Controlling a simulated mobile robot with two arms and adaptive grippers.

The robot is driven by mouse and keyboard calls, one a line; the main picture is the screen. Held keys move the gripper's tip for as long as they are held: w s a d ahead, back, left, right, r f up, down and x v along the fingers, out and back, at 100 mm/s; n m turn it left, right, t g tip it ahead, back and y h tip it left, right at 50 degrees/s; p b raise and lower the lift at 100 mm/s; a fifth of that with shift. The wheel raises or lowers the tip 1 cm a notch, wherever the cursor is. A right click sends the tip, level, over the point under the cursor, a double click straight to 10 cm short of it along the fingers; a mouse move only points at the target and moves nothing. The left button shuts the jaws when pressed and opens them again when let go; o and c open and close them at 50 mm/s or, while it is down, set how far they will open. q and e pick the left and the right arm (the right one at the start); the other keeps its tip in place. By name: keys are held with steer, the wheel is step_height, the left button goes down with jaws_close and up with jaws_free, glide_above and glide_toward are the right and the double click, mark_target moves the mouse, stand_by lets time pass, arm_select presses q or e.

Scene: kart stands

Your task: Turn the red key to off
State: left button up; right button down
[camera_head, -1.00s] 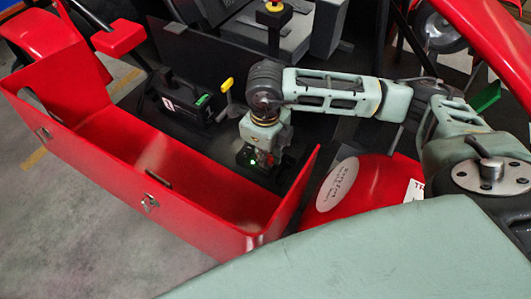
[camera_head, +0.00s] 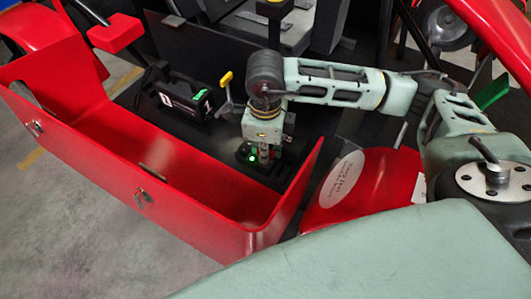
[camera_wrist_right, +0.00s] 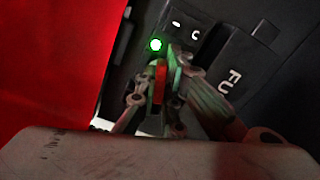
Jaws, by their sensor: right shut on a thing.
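The red key (camera_wrist_right: 160,82) stands in a small black switch panel (camera_wrist_right: 190,22) in the right wrist view. A green light (camera_wrist_right: 156,45) glows right beside it. My right gripper (camera_wrist_right: 162,88) is shut on the red key, with a finger on each side. In the head view my right gripper (camera_head: 267,153) points down at the panel, and the green light (camera_head: 252,158) shows to its left. The fingers hide much of the key and part of the panel's lettering. My left gripper is not in view.
A red open-topped box (camera_head: 130,180) of sheet metal runs along the left, its end wall close to my gripper. A yellow-handled lever (camera_head: 226,80) stands behind the gripper. A black unit (camera_head: 175,93) with a green switch lies left of the lever.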

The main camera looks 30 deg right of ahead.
steer(key=shift+n+b, duration=0.6)
steer(key=shift+n, duration=0.4)
steer(key=shift+b, duration=0.3)
steer(key=c, duration=1.8)
jaws_free()
